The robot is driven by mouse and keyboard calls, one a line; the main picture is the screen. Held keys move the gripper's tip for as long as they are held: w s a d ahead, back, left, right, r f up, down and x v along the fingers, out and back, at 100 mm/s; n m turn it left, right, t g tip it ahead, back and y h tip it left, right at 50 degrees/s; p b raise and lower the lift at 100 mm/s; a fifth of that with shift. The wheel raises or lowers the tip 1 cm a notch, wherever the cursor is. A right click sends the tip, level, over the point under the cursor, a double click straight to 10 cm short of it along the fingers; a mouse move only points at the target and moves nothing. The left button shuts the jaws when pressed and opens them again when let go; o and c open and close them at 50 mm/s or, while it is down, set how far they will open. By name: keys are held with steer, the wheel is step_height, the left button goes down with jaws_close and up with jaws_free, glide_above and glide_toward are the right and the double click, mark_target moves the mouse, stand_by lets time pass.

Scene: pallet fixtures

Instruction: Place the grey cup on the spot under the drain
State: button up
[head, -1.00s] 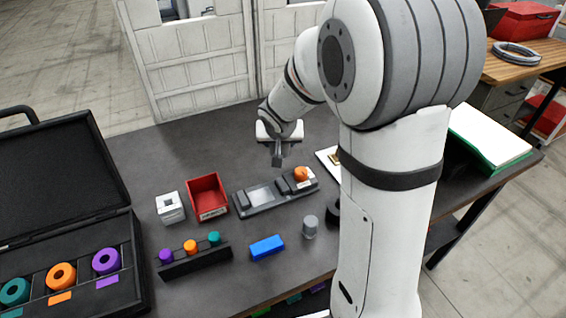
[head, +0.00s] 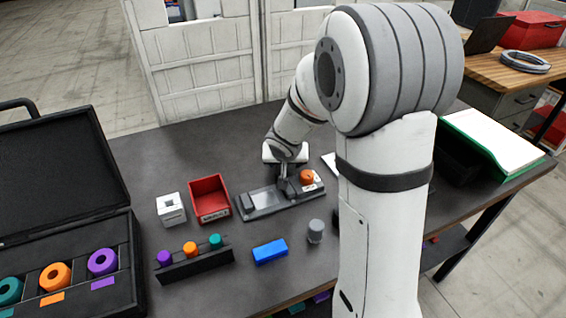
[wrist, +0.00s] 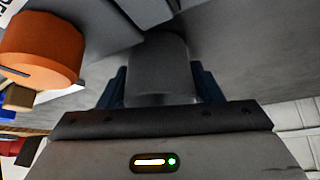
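A small grey cylinder, which looks like the grey cup (head: 316,231), stands upright on the dark table right of the blue block, apart from my gripper. My gripper (head: 285,187) points down at the grey fixture (head: 266,202), just left of its orange knob (head: 307,177). In the wrist view the dark blue fingers (wrist: 161,88) are apart on either side of a grey rounded part (wrist: 160,62). I cannot tell whether they press on it. The orange knob fills the left of that view. I cannot make out a drain or a spot under it; my arm hides part of the table.
A red bin (head: 210,198) and a white block (head: 171,209) stand left of the fixture. In front are a rack (head: 195,264) with coloured pegs and a blue block (head: 270,251). An open black case (head: 62,190) is at far left. The table behind the bin is clear.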

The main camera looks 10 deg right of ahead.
steer(key=o, duration=0.3)
